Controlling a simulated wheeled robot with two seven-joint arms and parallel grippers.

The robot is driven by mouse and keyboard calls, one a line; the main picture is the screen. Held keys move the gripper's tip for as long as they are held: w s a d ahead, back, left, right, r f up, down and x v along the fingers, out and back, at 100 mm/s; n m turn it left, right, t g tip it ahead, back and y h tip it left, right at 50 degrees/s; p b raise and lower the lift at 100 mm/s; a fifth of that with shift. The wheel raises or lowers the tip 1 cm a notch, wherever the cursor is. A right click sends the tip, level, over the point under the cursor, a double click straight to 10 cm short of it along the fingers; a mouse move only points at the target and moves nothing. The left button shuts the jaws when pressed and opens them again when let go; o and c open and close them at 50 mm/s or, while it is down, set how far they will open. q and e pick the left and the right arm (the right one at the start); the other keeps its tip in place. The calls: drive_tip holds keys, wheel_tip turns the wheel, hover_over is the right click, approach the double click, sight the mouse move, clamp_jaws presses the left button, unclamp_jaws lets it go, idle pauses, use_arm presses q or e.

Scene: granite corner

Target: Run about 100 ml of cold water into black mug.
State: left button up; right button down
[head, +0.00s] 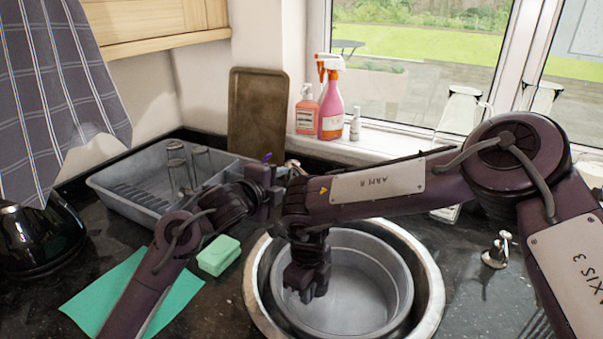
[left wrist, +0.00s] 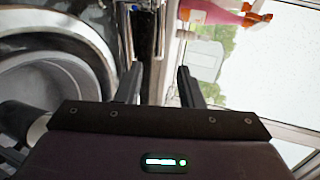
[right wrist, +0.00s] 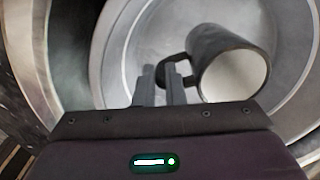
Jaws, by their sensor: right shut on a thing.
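The black mug (right wrist: 222,50) shows in the right wrist view, tilted on its side with its pale opening toward the camera. My right gripper (right wrist: 163,72) is shut on the mug's handle. In the head view my right gripper (head: 306,294) hangs over the grey washing-up bowl (head: 385,285), and the mug is hidden there. I cannot tell whether water is in it. My left gripper (head: 278,172) is at the back of the sink, beside chrome tap parts (head: 293,164). In the left wrist view its fingers (left wrist: 158,85) are apart and empty, with chrome (left wrist: 147,22) beyond them.
The bowl sits in a round steel sink (head: 436,290). A grey dish rack (head: 125,185) with glasses, a green sponge (head: 218,255) and a green cloth (head: 95,300) lie left. A chrome fitting (head: 498,248) stands right of the sink.

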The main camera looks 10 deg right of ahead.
sight(297, 168)
use_arm(q)
drive_tip(key=x, duration=1.2)
drive_tip(key=shift+s, duration=0.1)
drive_tip(key=shift+c, duration=0.4)
drive_tip(key=shift+f, duration=0.1)
clamp_jaws()
